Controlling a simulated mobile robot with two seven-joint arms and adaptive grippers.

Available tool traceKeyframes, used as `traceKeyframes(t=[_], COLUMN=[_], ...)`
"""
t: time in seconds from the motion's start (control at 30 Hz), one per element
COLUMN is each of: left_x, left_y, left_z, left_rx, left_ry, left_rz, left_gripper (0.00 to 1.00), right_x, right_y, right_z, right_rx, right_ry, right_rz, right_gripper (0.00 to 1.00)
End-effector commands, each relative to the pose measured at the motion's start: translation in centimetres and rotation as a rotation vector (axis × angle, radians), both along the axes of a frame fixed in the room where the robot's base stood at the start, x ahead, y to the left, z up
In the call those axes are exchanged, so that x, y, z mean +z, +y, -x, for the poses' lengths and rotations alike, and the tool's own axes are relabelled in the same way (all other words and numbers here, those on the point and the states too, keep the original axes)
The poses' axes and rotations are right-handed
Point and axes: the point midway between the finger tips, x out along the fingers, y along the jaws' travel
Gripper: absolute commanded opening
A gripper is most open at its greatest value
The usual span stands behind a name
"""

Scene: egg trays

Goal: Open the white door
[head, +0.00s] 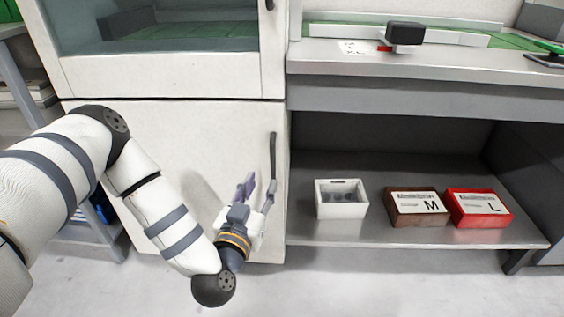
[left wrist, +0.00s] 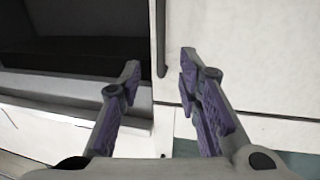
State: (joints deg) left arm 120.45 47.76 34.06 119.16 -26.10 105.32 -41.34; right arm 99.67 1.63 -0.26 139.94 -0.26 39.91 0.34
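The white door (head: 190,150) is the lower cabinet door in the head view, and it is closed. Its dark vertical handle (head: 273,160) is near its right edge. My left gripper (head: 259,187) is in front of the door, by the lower part of the handle. In the left wrist view, my left gripper (left wrist: 158,66) has its purple-padded fingers apart. The handle (left wrist: 160,38) shows in the gap between the fingertips, with the door (left wrist: 250,50) to the right. I cannot tell whether a finger touches the handle. My right gripper is in neither view.
A glass-fronted cabinet door (head: 270,75) is above the white door. To the right, an open shelf (head: 380,233) holds a white box (head: 341,211), a brown M box (head: 414,220) and a red L box (head: 480,221). The floor below is clear.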

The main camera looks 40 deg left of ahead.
Motion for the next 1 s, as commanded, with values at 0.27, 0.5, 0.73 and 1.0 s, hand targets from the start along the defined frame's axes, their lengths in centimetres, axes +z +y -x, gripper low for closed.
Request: traceKeyframes(t=[0.27, 0.5, 0.73, 1.0], left_x=[-0.3, -0.2, 0.0, 0.0], left_y=[2.5, 3.6, 3.7, 3.7], left_z=[-6.5, -9.6, -9.9, -9.9], left_rx=[0.003, 0.001, 0.000, 0.000], left_ry=[-0.001, 0.002, 0.001, 0.001], left_rz=[0.000, 0.001, 0.001, 0.001], left_gripper=[0.31, 0.31, 0.31, 0.00], right_x=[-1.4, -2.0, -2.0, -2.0], right_y=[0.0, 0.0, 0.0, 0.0], right_z=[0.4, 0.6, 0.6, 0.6], right_rx=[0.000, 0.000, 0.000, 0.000], right_ry=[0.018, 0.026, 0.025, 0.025], right_rz=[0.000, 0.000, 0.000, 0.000], right_gripper=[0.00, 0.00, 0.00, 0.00])
